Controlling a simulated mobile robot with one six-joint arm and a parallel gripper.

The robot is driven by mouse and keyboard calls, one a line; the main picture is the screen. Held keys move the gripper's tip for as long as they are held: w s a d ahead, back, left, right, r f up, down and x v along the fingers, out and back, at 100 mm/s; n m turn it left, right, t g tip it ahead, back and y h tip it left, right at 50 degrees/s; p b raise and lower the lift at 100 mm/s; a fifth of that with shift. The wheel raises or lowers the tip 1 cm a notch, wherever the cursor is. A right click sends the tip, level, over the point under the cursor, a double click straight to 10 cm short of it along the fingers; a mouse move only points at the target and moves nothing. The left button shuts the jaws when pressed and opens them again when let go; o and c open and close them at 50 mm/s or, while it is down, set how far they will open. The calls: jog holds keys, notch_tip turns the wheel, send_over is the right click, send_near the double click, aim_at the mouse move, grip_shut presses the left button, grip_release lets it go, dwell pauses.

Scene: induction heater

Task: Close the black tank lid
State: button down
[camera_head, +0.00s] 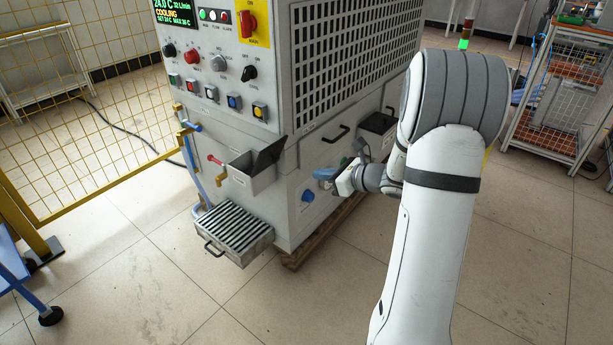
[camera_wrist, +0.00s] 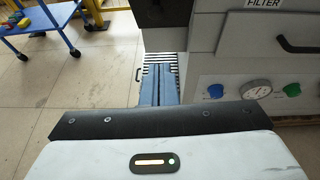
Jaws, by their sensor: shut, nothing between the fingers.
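The black tank lid (camera_head: 269,155) stands open and tilted up at the right side of a small grey tank (camera_head: 247,182) on the machine's front. The tank's top opening shows to the left of the lid. My gripper (camera_head: 322,174) has blue fingers and is to the right of the lid and slightly lower, apart from it. In the wrist view my gripper's fingers (camera_wrist: 158,88) are together, with nothing between them. A dark panel at the top of the wrist view may be the lid; I cannot tell for sure.
A slatted tray (camera_head: 233,232) juts out low below the tank. A red-handled valve (camera_head: 215,160) sits left of the tank. A drawer marked FILTER (camera_wrist: 275,32) with a black handle is close on the right. Yellow mesh fencing (camera_head: 80,120) stands left; the front floor is clear.

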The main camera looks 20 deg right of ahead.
aim_at(273, 160)
jog(key=r+b+x, duration=0.2)
jog(key=b+x, duration=0.1)
jog(key=x, duration=0.8)
jog(key=shift+w+a+r, duration=0.25)
jog(key=shift+w+a, duration=0.25)
jog(key=shift+a, duration=0.05)
